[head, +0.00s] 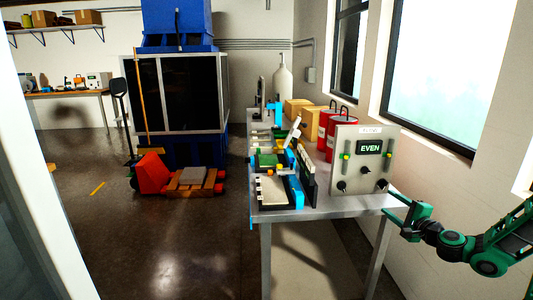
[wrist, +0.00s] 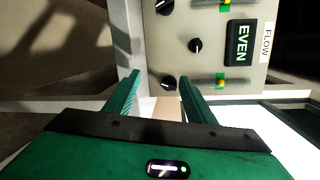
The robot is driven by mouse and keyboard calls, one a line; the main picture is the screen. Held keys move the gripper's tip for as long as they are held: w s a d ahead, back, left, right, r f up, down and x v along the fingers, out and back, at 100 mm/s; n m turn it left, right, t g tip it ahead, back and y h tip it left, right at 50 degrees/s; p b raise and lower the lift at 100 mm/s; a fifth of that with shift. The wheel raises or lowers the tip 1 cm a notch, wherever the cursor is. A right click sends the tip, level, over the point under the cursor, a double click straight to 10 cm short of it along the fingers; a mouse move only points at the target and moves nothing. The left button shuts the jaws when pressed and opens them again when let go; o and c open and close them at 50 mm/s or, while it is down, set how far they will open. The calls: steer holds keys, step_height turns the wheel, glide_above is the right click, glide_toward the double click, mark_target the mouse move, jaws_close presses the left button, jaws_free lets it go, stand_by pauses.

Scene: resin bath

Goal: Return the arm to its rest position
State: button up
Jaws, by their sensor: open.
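My green and black arm (head: 480,252) reaches in from the right edge of the head view. My gripper (head: 396,208) is at the front right corner of the metal bench (head: 330,208), close to the flow panel (head: 362,160). In the wrist view my gripper (wrist: 160,85) has its two green fingers apart, with nothing held between them. The flow panel (wrist: 210,45) with its "EVEN" display and black knobs stands beyond the fingertips. I cannot tell whether a finger touches the bench or panel.
On the bench stand red cylinders (head: 328,130), cardboard boxes (head: 300,108) and trays (head: 272,190) with blue parts. A wall with windows (head: 440,70) bounds the right side. A red pallet jack (head: 155,175) stands left on the floor.

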steer(key=s+a+f+n+g+y, duration=0.1)
steer(key=s+a+n+g, duration=0.8)
steer(key=s+a+n, duration=0.25)
steer(key=s+r+g+h, duration=0.1)
steer(key=s+r+g, duration=0.1)
steer(key=s, duration=1)
steer(key=s+d+r+g+h, duration=0.1)
steer(key=s+r+g, duration=0.2)
steer(key=s, duration=1)
steer(key=s+d+r+g+h, duration=0.1)
steer(key=s+r, duration=0.3)
steer(key=s, duration=0.8)
steer(key=shift+s+d+r+n+g, duration=0.2)
steer(key=shift+n+g, duration=0.25)
steer(key=shift+g, duration=0.35)
steer(key=shift+w, duration=0.1)
steer(key=shift+w+f+h, duration=0.2)
steer(key=shift+w+h, duration=0.1)
steer(key=shift+w, duration=0.3)
steer(key=shift+c, duration=0.3)
